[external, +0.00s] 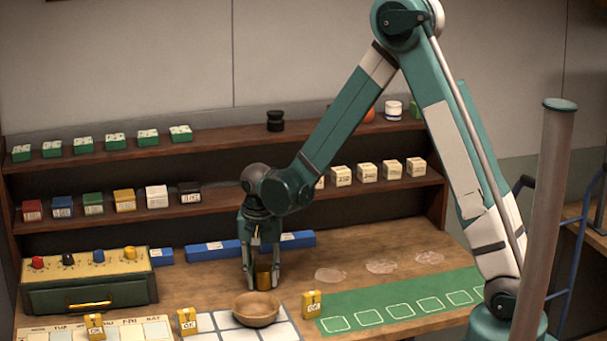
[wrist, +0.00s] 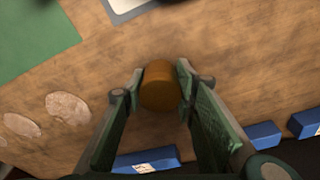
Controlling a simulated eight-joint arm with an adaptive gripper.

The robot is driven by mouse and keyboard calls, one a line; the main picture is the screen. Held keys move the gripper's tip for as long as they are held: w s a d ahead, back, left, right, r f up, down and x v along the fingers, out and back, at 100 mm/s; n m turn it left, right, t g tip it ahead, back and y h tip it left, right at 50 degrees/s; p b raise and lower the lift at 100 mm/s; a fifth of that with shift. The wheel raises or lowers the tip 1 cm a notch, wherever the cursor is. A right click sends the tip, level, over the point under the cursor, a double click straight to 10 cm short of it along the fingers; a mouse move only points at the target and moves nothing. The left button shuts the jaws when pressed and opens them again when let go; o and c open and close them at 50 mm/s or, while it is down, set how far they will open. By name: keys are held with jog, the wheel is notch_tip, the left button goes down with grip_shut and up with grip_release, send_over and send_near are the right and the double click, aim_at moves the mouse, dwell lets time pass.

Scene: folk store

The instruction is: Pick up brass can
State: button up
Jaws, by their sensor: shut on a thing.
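The brass can (external: 264,277) is a small golden-brown cylinder above or on the wooden counter, behind the wooden bowl. My gripper (external: 263,283) points down with its fingers on either side of the can. In the wrist view the can (wrist: 160,86) sits between the two green fingertips (wrist: 160,85), which are shut on it. The can looks upright. I cannot tell whether its bottom touches the counter.
A wooden bowl (external: 256,309) stands on a white grid just in front. A drawer box (external: 88,281) is at the left. Blue blocks (external: 213,252) lie behind. A green mat (external: 400,310) and pale discs (external: 381,266) are at the right. Shelves of small boxes rise behind.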

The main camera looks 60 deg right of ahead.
aim_at(263, 269)
jog(key=shift+r+p, duration=0.35)
jog(key=shift+r, duration=4.6)
